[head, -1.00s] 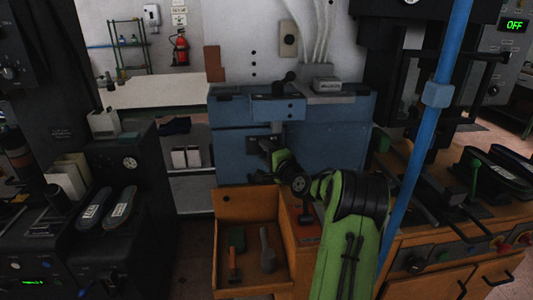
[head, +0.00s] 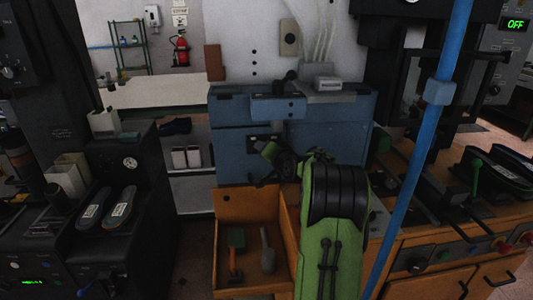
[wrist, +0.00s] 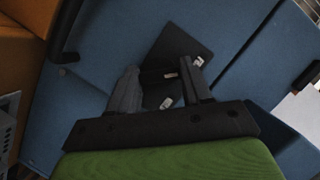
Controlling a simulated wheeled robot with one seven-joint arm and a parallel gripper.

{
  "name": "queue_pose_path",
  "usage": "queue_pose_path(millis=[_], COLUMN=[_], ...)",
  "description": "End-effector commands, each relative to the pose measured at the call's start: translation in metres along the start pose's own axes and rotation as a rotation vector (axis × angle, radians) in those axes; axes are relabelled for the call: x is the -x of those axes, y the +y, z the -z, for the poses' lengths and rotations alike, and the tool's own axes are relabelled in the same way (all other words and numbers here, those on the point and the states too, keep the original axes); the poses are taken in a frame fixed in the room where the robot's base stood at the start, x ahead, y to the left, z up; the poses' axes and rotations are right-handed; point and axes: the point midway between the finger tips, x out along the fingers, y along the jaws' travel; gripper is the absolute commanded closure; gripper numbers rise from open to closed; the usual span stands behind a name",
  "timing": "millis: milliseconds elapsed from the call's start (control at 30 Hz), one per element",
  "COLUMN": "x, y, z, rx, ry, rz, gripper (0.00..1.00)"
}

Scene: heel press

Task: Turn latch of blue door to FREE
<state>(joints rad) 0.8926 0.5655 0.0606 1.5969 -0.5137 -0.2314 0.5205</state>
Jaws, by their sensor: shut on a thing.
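The blue door (head: 328,150) is the front of a blue cabinet at the centre of the head view. It fills much of the wrist view (wrist: 95,45). The black latch plate (wrist: 182,42) with small pale labels is on the door, and its top shows above my arm in the head view (head: 262,138). My gripper (wrist: 163,78) is at the plate, its two grey fingers either side of the dark latch (wrist: 158,72), shut on it. The latch is mostly hidden between the fingers. The label words are too small to read, so I cannot tell its setting.
An open wooden drawer (head: 222,205) with tools stands below the door. A blue post (head: 412,165) rises right of my arm. A wooden bench (head: 440,248) with black tools is at right, dark machines (head: 140,215) at left.

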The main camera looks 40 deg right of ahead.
Motion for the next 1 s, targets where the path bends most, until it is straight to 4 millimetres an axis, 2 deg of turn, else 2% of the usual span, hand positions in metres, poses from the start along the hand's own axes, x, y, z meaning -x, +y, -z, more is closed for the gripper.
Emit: queue_pose_path(millis=[567, 600, 733, 1000], x=[-0.0003, -0.0003, -0.0003, 0.0006], y=[0.001, 0.0011, 0.0008, 0.0002], z=[-0.0015, -0.0015, -0.0012, -0.0003], rx=[0.028, 0.028, 0.027, 0.027], ry=[-0.004, -0.004, -0.003, -0.001], rz=[-0.014, -0.014, -0.013, -0.012], gripper=[0.82, 0.47, 0.27, 0.26])
